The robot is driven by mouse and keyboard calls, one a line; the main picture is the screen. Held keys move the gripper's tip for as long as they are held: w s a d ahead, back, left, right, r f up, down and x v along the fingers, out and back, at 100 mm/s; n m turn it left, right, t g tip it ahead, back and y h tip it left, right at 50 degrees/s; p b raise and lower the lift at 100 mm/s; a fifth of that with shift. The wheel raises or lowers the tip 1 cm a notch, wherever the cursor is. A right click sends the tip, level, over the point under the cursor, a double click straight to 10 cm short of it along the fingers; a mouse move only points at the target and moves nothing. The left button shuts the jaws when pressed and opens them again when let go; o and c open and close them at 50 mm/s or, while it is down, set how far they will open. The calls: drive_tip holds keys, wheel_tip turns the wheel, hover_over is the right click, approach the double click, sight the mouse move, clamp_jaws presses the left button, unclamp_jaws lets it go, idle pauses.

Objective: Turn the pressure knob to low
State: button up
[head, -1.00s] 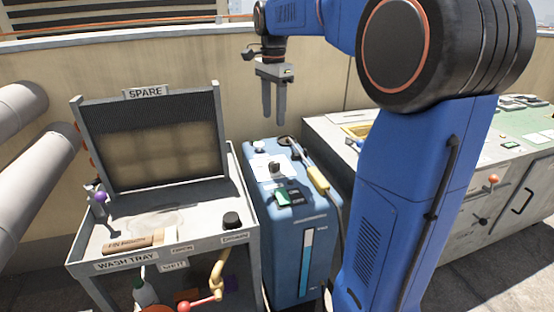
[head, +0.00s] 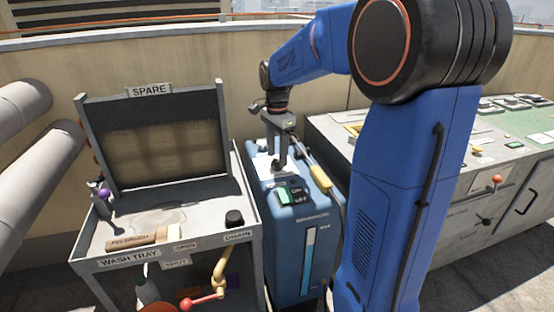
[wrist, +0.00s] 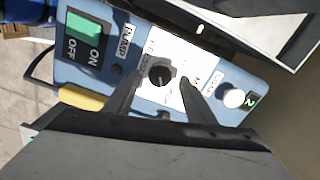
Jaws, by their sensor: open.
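The pressure knob (wrist: 160,74) is a small black round knob on a white label plate (wrist: 190,91) on top of the blue washer unit (head: 290,226). In the wrist view it lies between the two finger tips of my gripper (wrist: 157,90), which stand apart on either side of it. In the head view my gripper (head: 282,165) points down over the unit's top and hides the knob. I cannot tell whether the fingers touch the knob. The lettering on the plate is only partly readable.
A green ON/OFF pump switch (wrist: 84,31) sits beside the plate, and a white knob (wrist: 233,98) on the other side. A yellow-handled wand (head: 320,179) lies along the unit's right edge. A wash tray cart (head: 180,215) stands left, a grey bench (head: 450,165) right.

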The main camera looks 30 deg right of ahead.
drive_tip(key=shift+f, duration=1.25)
drive_tip(key=shift+c, duration=0.3)
drive_tip(key=c, duration=1)
